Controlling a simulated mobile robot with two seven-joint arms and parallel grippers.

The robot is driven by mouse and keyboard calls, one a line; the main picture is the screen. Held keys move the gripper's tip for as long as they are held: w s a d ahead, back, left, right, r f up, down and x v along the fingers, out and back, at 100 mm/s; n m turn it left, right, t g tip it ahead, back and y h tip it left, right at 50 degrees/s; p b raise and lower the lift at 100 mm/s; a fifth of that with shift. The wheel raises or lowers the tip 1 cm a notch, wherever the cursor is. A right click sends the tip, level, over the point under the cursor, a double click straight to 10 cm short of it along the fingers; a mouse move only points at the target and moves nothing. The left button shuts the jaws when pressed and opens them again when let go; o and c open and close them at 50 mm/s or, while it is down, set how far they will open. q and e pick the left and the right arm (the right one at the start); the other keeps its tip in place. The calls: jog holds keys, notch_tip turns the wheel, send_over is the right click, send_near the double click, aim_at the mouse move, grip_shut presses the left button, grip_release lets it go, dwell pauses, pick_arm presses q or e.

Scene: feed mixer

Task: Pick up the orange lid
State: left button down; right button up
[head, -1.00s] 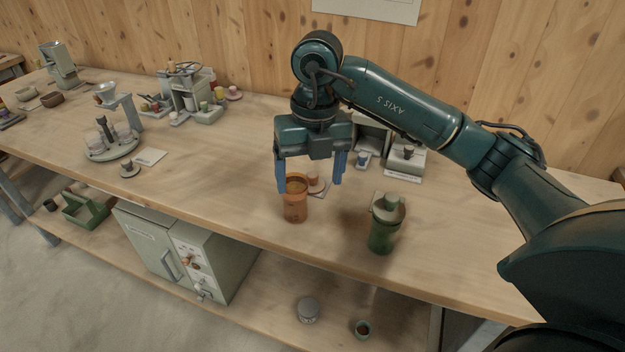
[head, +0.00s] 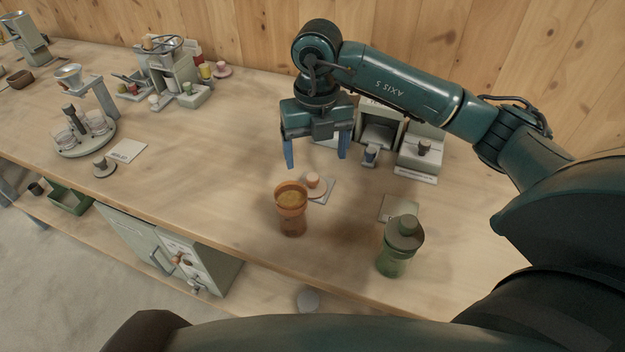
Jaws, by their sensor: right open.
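The orange lid (head: 315,185), a flat disc with a knob on top, lies on a small grey card (head: 327,194) just behind the orange cup. The orange cup (head: 291,212) stands upright and uncovered, with yellowish contents showing. My right gripper (head: 316,160) is open and empty, pointing down, with its two blue fingers spread. In the picture its fingertips are just above and behind the lid, one to each side, apart from it. My left gripper is not in view.
A green lidded cup (head: 396,248) stands to the right, by another small card (head: 398,208). Grey-green machines (head: 421,150) stand behind at the right. A press with a wheel (head: 172,75) and a round glass holder (head: 85,135) stand left. The bench between is clear.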

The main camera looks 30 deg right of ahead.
aim_at(313, 177)
jog(key=f, duration=0.5)
jog(key=f+p, duration=0.1)
jog(key=f, duration=0.1)
jog(key=shift+w+a+f, duration=0.2)
jog(key=shift+w+f, duration=0.05)
jog(key=shift+f, duration=0.05)
jog(key=c, duration=1.1)
